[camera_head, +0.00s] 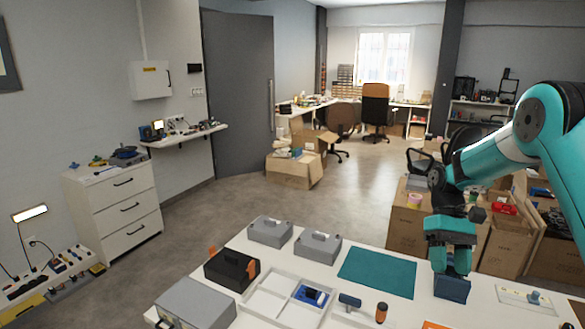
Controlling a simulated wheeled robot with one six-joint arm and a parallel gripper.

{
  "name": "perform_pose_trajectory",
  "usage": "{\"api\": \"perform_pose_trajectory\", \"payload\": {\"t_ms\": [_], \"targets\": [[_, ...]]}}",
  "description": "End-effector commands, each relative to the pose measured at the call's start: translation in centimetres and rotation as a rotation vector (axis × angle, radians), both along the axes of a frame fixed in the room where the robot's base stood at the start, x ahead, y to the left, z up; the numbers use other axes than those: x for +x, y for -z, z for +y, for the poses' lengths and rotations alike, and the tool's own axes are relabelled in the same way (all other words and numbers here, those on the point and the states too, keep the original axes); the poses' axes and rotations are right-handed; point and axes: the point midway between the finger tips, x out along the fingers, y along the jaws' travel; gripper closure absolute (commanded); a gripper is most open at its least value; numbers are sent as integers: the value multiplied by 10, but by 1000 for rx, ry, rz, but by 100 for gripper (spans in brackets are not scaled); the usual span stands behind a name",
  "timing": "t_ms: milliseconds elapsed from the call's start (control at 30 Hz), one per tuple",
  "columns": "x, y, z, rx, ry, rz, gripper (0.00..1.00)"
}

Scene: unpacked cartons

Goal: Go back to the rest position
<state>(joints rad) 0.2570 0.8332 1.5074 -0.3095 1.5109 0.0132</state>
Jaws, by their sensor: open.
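My teal arm reaches in from the right, and my gripper (451,270) points down over the right part of the white table (395,318). It is open. A small dark blue box (452,290) stands on the table directly below the gripper. I cannot tell whether the fingers touch the box or are just above it. The fingertips are small and partly lost against it.
Open floor lies beyond to the left.

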Motion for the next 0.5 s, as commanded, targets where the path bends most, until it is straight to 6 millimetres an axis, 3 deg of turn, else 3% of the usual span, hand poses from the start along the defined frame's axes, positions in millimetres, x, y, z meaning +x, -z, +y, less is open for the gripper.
{"api": "perform_pose_trajectory", "payload": {"t_ms": [33, 200, 400, 500], "targets": [[-6, -20, 25, 7, -43, -68, 49], [-46, -71, 100, 57, -165, -295, 49], [-124, -108, 173, 163, -299, -548, 49], [-166, -115, 197, 227, -354, -655, 49]]}}
